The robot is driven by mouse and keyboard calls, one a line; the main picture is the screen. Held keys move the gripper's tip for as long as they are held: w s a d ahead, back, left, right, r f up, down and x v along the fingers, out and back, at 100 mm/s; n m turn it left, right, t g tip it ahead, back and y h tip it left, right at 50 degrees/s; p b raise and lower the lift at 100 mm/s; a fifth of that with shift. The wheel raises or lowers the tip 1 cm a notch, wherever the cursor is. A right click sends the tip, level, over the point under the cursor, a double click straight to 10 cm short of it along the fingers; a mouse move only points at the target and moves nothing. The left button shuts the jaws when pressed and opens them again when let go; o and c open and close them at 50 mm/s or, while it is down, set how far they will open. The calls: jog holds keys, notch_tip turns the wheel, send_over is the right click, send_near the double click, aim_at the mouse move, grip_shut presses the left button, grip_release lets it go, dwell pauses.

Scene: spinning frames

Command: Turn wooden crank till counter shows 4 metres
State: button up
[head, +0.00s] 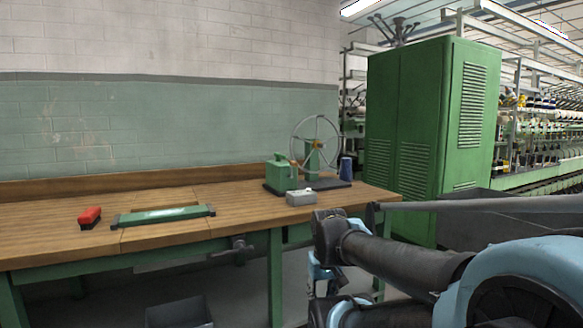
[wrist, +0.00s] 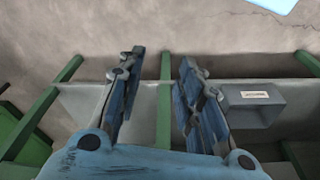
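A spoked wheel (head: 316,143) stands upright on a dark base (head: 326,184) at the right end of the bench in the head view. The wooden crank cannot be made out at this size. A small grey box (head: 301,198) lies in front of the base. Whether it is the counter, I cannot tell, and no reading is legible. My gripper (wrist: 161,65) is open and empty in the wrist view, its fingers wide apart. In the head view it is partly hidden by my arm, low by the bench front, apart from the wheel.
A grey bin (head: 180,312) is below; a grey box (wrist: 254,106) shows in the wrist view. A green cabinet (head: 405,120) stands right.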

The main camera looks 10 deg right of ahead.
jog(key=shift+w, duration=0.25)
jog(key=shift+o, duration=0.6)
jog(key=w+a+r+n+t+y, duration=0.1)
jog(key=w+a+r+t+y, duration=0.1)
jog(key=w+a+r, duration=0.3)
jog(key=w+a+r+n+t+y, duration=0.1)
jog(key=w+a+r+y, duration=0.15)
jog(key=w, duration=0.45)
jog(key=t+y, duration=0.1)
jog(key=t, duration=1.1)
send_near(294, 164)
jog(key=shift+m, duration=0.4)
jog(key=x, duration=0.8)
jog(key=d+x, duration=0.1)
jog(key=x, duration=0.3)
jog(key=shift+w+a+f, duration=0.1)
jog(key=shift+w+f, duration=0.2)
jog(key=shift+f, duration=0.05)
